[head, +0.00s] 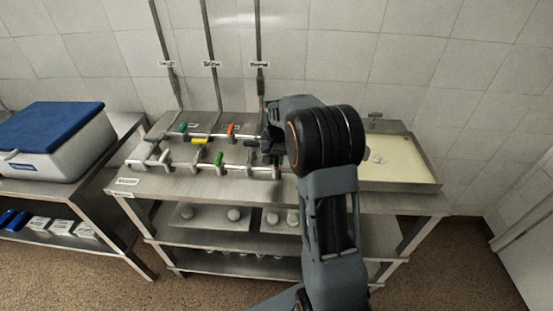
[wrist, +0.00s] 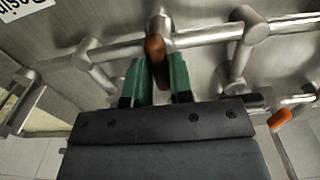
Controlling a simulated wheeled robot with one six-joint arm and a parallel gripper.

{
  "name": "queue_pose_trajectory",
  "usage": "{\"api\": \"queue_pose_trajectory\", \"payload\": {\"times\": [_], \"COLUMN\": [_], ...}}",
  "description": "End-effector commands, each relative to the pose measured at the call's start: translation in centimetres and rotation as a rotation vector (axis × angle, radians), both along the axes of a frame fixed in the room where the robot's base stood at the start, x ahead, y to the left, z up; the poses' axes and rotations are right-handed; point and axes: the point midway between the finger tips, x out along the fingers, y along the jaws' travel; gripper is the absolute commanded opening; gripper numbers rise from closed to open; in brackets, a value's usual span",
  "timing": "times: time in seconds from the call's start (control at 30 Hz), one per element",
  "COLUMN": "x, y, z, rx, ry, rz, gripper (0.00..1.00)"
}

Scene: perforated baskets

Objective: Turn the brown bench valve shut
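The brown valve handle (wrist: 156,50) sits on a metal pipe (wrist: 205,36) in the wrist view. In the picture it runs crosswise to that pipe, pointing down between my fingers. My gripper (wrist: 162,72) has green-padded fingers, one on each side of the handle. The gap between them is narrow, and I cannot tell whether both pads touch the handle. In the head view my gripper (head: 268,142) is at the right part of the pipework on the steel bench (head: 175,187). The brown handle cannot be made out there, behind or beside my gripper.
Teal (head: 183,127), orange (head: 231,129), yellow (head: 199,141) and green (head: 218,159) valve handles sit on the pipes to the left. A shallow basin (head: 400,178) is at the bench's right end. A blue-lidded cooler (head: 60,150) stands on the left table.

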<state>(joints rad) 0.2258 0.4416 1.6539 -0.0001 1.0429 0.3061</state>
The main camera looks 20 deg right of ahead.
Motion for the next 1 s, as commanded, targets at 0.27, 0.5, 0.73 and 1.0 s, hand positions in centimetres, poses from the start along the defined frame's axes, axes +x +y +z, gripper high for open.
{"api": "queue_pose_trajectory", "payload": {"times": [0.27, 0.5, 0.73, 1.0], "x": [0.0, 0.0, 0.0, 0.0], "y": [0.0, 0.0, 0.0, 0.0], "z": [0.0, 0.2, 3.2, 8.8], "rx": [0.001, 0.000, 0.000, 0.000], "ry": [0.002, 0.002, -0.002, -0.002], "rz": [0.002, 0.002, 0.002, 0.002], "gripper": [0.44, 0.44, 0.44, 0.44]}}
